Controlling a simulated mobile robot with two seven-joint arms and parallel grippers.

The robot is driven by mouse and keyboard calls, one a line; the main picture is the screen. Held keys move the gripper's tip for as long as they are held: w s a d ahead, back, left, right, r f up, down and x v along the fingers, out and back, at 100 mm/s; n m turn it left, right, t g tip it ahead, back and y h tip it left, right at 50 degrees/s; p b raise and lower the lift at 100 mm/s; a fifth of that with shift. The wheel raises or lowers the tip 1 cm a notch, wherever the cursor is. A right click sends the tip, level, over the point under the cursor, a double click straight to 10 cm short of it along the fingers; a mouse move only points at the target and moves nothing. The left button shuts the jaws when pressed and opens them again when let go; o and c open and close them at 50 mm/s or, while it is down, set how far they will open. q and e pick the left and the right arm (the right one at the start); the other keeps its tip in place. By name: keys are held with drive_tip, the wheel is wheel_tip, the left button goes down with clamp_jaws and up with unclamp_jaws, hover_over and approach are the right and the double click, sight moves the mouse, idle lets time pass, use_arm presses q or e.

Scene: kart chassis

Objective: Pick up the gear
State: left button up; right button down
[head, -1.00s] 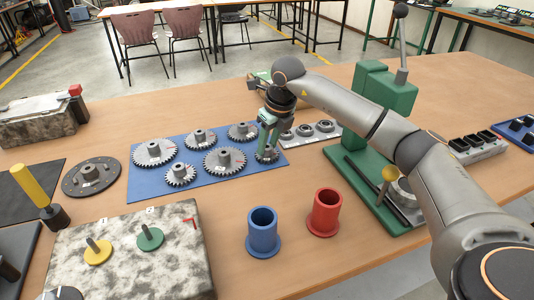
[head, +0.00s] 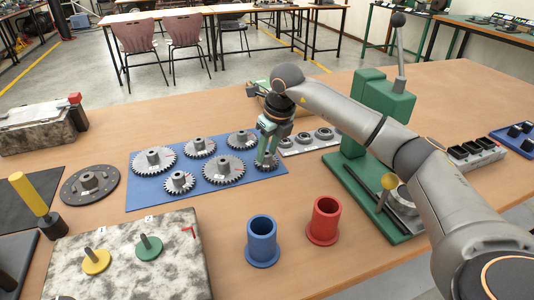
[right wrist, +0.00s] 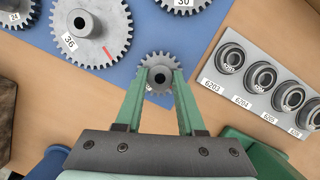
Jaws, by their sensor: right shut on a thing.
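Several grey metal gears lie on a blue mat (head: 139,203). A small gear (right wrist: 160,66) sits at the mat's right end, and it also shows in the head view (head: 266,165). My right gripper (right wrist: 160,80) is shut on this gear's hub, with one green finger on each side. In the head view my right gripper (head: 267,152) points down over the gear, which appears to be at mat level. A larger gear marked 36 (right wrist: 86,30) lies beside it, to the left in the right wrist view. My left gripper is not seen.
A plate of bearings (head: 300,149) lies right of the mat, and a green press (head: 380,105) stands beyond it. A blue cup (head: 262,240) and a red cup (head: 324,220) stand in front. A stone block (head: 120,270) with a yellow and a green disc is at front left.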

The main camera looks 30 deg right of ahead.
sight(267, 156)
drive_tip(key=v, duration=0.3)
drive_tip(key=shift+w+a+r+p, duration=0.2)
drive_tip(key=shift+a+r+p, duration=0.1)
drive_tip(key=shift+r, duration=0.15)
drive_tip(key=s+a+r, duration=0.6)
drive_tip(key=s+r, duration=0.3)
drive_tip(key=s, duration=0.2)
drive_tip(key=shift+s+a+p, duration=0.25)
drive_tip(key=shift+s+p, duration=0.1)
drive_tip(key=shift+p, duration=0.1)
drive_tip(key=shift+f, duration=0.1)
